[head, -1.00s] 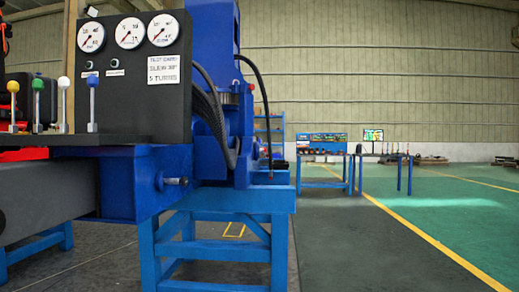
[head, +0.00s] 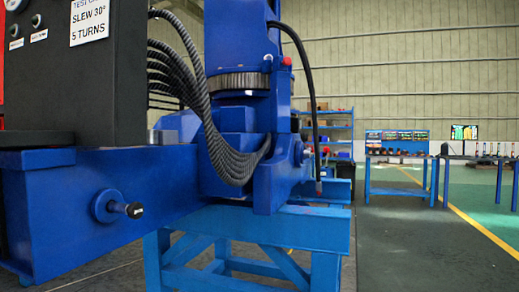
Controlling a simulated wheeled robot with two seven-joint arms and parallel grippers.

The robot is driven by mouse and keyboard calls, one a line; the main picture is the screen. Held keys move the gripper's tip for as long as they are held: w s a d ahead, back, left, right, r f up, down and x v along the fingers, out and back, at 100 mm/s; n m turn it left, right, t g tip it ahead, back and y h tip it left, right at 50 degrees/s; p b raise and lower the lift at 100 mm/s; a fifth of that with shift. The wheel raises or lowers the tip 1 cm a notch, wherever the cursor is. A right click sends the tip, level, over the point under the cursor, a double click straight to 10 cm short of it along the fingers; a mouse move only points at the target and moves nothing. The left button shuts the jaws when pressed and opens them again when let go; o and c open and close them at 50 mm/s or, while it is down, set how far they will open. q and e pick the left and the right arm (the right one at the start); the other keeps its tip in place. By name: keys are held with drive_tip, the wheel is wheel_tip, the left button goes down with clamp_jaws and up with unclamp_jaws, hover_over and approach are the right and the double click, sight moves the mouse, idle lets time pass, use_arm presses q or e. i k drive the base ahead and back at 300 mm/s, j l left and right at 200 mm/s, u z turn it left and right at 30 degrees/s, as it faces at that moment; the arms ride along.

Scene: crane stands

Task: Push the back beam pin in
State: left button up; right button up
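A length of bare shaft shows between the boss and the knob. The beam lies at the left, under a dark control panel (head: 75,75). Neither of my grippers is in the head view, so nothing is seen touching the pin.
A blue stand (head: 260,230) carries the crane base (head: 235,150). Black hoses (head: 205,110) loop down beside the column. Blue work tables (head: 400,165) and a shelf (head: 325,125) stand farther back. The floor (head: 400,240) at the right is clear.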

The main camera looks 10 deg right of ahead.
sight(135, 210)
drive_tip(key=i+l, duration=0.4)
drive_tip(key=l, duration=0.15)
drive_tip(key=i+l, duration=0.4)
drive_tip(key=l, duration=0.15)
drive_tip(key=u, duration=1.4)
drive_tip(key=k, duration=0.15)
